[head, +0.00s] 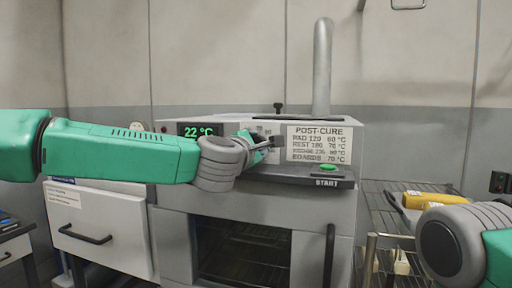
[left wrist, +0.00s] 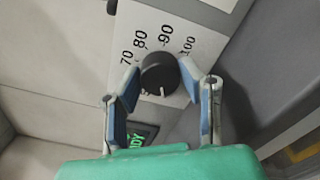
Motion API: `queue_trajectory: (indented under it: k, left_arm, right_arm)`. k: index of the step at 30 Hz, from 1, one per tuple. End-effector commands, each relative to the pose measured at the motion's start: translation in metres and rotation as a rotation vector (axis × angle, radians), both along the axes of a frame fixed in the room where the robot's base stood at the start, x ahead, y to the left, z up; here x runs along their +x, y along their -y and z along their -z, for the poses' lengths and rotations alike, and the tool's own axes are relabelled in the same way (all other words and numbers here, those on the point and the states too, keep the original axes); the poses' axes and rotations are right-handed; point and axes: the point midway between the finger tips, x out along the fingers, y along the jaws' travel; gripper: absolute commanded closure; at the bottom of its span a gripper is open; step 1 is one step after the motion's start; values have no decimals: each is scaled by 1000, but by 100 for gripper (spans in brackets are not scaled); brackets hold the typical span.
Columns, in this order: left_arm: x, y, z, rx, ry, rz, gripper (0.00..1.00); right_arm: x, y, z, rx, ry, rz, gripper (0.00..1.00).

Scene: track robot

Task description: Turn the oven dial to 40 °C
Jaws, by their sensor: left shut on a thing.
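The oven (head: 252,215) is a pale box with a green display (head: 200,131) reading 22 °C. Its black dial (left wrist: 160,74) sits on a white scale plate (left wrist: 165,35), where 70, 80, 90 and 100 can be read in the left wrist view. My left gripper (left wrist: 158,87) has its two blue-padded fingers on either side of the dial and is shut on it. In the head view my left gripper (head: 262,146) is at the panel right of the display and mostly hides the dial. The lower scale numbers are hidden. My right gripper is outside both views.
A POST-CURE chart (head: 319,144) is right of the dial, above a ledge with a green START button (head: 328,167). A wire rack (head: 378,215) with a yellow cylinder (head: 425,200) stands at the right. A white drawer (head: 100,225) is at the left.

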Motion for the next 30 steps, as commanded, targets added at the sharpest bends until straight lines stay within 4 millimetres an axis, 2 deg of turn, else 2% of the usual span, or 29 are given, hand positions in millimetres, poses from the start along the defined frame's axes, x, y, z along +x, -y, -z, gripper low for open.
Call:
queue_trajectory:
  k: [1, 14, 15, 16, 17, 26, 30]
  left_arm:
    - [0, 1, 7, 2, -11, 3, 96]
    - [0, 1, 6, 0, -11, 2, 96]
    - [0, 1, 6, 0, -11, 2, 63]
    - [0, 1, 6, 0, -11, 2, 53]
    - [0, 1, 6, 1, -11, 2, 46]
    - [-2, 0, 1, -1, -3, 0, 46]
    - [-9, -3, 1, -1, -3, 0, 46]
  right_arm:
    - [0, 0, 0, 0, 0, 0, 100]
    - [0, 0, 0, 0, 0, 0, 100]
    - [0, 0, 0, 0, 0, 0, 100]
    - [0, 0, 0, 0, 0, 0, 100]
    - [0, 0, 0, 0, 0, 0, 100]
    - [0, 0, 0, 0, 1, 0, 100]
    - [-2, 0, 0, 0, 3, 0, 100]
